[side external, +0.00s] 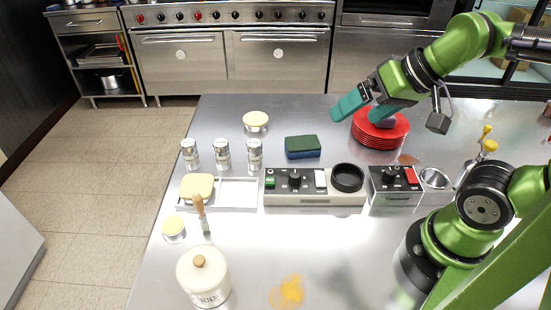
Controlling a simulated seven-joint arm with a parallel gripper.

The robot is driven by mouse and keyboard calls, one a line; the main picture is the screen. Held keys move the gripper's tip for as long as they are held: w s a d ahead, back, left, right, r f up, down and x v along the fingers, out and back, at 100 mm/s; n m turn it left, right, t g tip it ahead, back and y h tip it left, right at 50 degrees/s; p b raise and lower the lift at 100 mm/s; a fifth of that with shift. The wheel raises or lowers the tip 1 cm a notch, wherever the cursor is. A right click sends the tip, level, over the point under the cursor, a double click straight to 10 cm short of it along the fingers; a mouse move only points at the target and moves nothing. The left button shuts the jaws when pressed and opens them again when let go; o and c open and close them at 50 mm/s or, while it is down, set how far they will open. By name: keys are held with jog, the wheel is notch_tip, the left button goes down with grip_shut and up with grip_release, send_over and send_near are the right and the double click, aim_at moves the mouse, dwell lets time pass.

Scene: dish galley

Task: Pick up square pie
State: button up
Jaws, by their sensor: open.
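A pale yellow square with rounded corners (196,187), which looks like the square pie, sits on the left part of a shallow metal tray (238,194) at the left of the steel counter. My gripper (356,117) has teal fingers and is open. It is up at the far right of the counter, over or just in front of the stack of red plates (381,137), well away from the pie. I see nothing between the fingers. How high the fingertips are above the plates is hard to tell.
Three shakers (222,155) stand behind the tray. A control box (300,185) is right of the tray. A green-and-blue sponge (303,147) lies behind it. A lidded jar (203,280) and yellow spill (288,291) are in front.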

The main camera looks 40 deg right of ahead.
jog(key=m+g+h, duration=0.2)
jog(key=m+g, duration=0.3)
jog(key=g, duration=0.2)
send_over(196, 185)
notch_tip(196, 185, down, 6)
jog(key=f, duration=1.1)
jog(key=shift+s+d, duration=0.1)
jog(key=shift+d, duration=0.15)
jog(key=shift+a+f, duration=0.2)
jog(key=shift+f, duration=2.75)
jog(key=shift+c, duration=0.5)
